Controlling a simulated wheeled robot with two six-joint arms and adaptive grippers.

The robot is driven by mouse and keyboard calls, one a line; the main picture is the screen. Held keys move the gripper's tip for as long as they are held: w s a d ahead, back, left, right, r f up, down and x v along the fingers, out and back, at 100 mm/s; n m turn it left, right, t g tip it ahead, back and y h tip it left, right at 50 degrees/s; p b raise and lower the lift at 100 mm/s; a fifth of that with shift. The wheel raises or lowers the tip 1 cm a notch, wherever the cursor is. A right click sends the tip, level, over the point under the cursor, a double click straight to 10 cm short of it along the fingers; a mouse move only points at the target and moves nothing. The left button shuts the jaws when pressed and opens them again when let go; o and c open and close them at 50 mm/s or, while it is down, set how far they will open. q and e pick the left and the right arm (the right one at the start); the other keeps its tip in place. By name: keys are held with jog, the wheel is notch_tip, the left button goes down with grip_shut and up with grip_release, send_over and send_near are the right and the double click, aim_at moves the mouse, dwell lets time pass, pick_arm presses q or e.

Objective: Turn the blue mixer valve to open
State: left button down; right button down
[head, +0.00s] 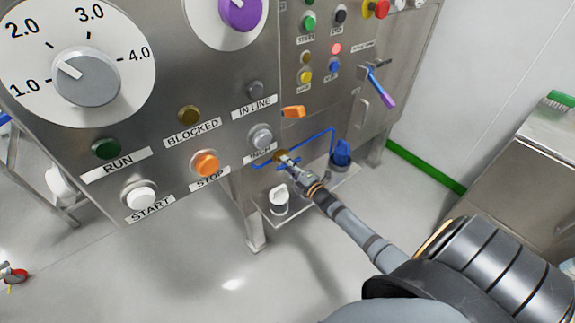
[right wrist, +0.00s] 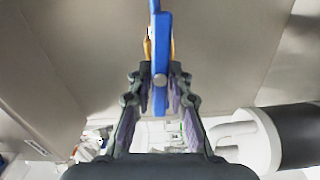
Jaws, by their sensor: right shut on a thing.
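The blue valve handle (right wrist: 160,45) is a narrow flat lever standing upright between my right gripper's fingers (right wrist: 160,85) in the right wrist view. Brass parts of the valve (right wrist: 148,48) show behind it. In the head view, the brass valve (head: 281,155) sits below the panel's INCH label, on a thin blue line. My right gripper (head: 289,163) reaches it from the lower right and is shut on the handle. The gripper hides most of the handle there. My left gripper is not in view.
The steel panel with buttons and a large dial (head: 85,80) is at left. Below the valve, a shelf holds a white jug (head: 279,202) and a blue container (head: 342,153). A lever with a purple grip (head: 382,92) is at right. A steel cabinet (head: 530,150) stands far right.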

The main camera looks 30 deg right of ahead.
jog(key=shift+f+n, duration=0.1)
jog(key=shift+n, duration=0.5)
jog(key=c, duration=1.2)
grip_release()
jog(key=s, duration=1.2)
jog(key=shift+d, duration=0.4)
